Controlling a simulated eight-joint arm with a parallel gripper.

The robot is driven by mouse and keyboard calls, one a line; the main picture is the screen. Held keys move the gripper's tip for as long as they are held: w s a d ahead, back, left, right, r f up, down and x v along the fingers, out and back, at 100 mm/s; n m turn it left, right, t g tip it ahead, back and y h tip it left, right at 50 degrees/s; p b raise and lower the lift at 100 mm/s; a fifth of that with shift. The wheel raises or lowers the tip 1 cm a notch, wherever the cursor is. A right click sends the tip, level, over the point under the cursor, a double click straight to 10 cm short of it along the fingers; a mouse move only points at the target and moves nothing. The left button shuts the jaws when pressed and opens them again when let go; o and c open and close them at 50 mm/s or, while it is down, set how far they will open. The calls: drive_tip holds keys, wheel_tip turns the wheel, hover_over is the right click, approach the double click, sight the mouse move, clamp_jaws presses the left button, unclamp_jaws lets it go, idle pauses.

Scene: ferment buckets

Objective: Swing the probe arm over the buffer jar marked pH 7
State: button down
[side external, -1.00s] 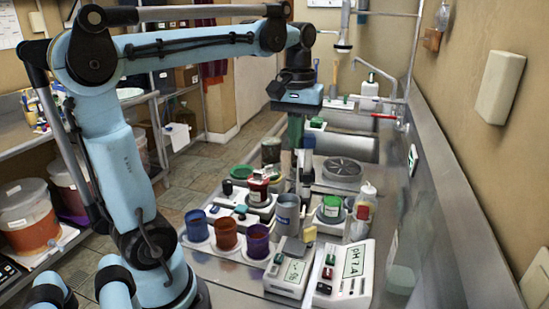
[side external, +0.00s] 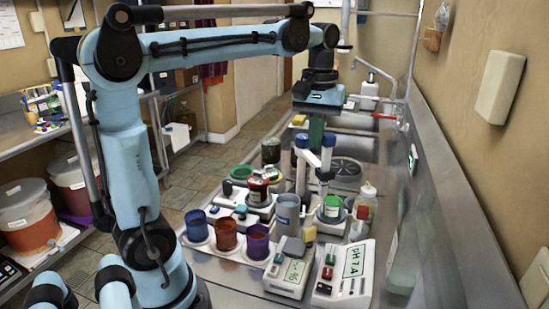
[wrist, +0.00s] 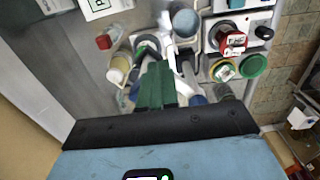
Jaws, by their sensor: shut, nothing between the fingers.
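My gripper (side external: 316,145) points down with its green fingers together, holding nothing. The fingers also show in the wrist view (wrist: 157,88). The probe arm (side external: 312,157), white with blue ends, stands beside the fingertips; whether they touch it, I cannot tell. In the wrist view its white parts (wrist: 190,60) lie beside the fingers, partly hidden. A jar with a green label (side external: 332,207) stands to the right of the post, and a red-labelled jar (side external: 258,190) to the left. Another open jar (wrist: 222,70) shows in the wrist view. I cannot read which jar is marked pH 7.
A grey beaker (side external: 287,212) and blue, orange and purple cups (side external: 227,234) stand in front. A squeeze bottle (side external: 365,205) stands at the right. A meter with a pH display (side external: 347,262) is at the front. The sink and red-handled tap (side external: 390,117) lie behind.

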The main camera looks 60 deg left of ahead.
sight(330, 135)
drive_tip(key=shift+w, duration=0.1)
drive_tip(key=shift+w+d, duration=0.2)
drive_tip(key=shift+w, duration=0.55)
drive_tip(key=shift+w+d, duration=0.2)
drive_tip(key=shift+w, duration=0.5)
drive_tip(key=shift+s, duration=0.15)
drive_tip(key=shift+s+a, duration=0.1)
drive_tip(key=shift+s, duration=0.55)
drive_tip(key=shift+r, duration=3)
